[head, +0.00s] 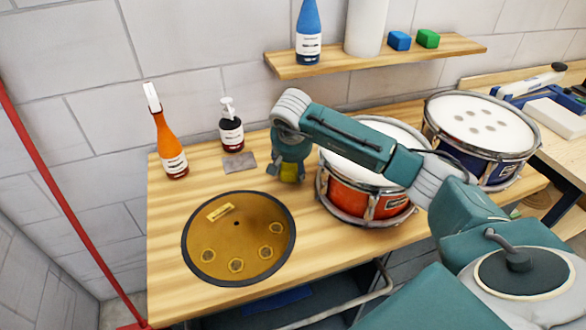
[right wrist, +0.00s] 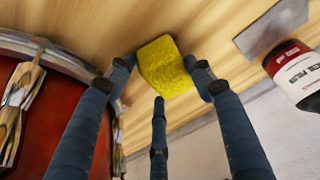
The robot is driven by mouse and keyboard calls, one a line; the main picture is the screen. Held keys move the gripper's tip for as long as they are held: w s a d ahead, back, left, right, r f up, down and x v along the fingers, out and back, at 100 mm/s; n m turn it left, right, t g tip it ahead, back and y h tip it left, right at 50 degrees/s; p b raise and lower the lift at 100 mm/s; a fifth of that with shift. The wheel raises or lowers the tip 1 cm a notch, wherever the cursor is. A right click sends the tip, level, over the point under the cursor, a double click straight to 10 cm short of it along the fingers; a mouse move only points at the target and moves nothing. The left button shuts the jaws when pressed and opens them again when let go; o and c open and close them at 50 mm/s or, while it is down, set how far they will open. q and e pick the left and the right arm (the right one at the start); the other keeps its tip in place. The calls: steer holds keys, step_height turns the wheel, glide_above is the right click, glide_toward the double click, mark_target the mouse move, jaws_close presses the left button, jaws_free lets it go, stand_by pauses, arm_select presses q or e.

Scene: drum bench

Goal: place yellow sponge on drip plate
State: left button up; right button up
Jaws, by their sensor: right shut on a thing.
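The yellow sponge (head: 290,174) is in my right gripper (head: 286,171), over the bench just left of the red drum. In the right wrist view the sponge (right wrist: 165,68) sits between the fingers of the gripper (right wrist: 163,85), which is shut on it. The frames do not clearly show whether the sponge touches the bench. A flat grey plate (head: 239,162), which looks like the drip plate, lies bare on the bench left of the gripper. It also shows at the upper right of the right wrist view (right wrist: 272,27). My left gripper is not in view.
A dark pump bottle (head: 231,133) stands just behind the plate and an orange bottle (head: 172,150) to its left. A round brown disc (head: 237,215) lies in front. The red drum (head: 360,200) is close right of the gripper. A shelf (head: 380,58) hangs above.

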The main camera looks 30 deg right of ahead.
steer(key=shift+s+f, duration=0.1)
steer(key=o, duration=0.8)
steer(key=shift+o, duration=0.2)
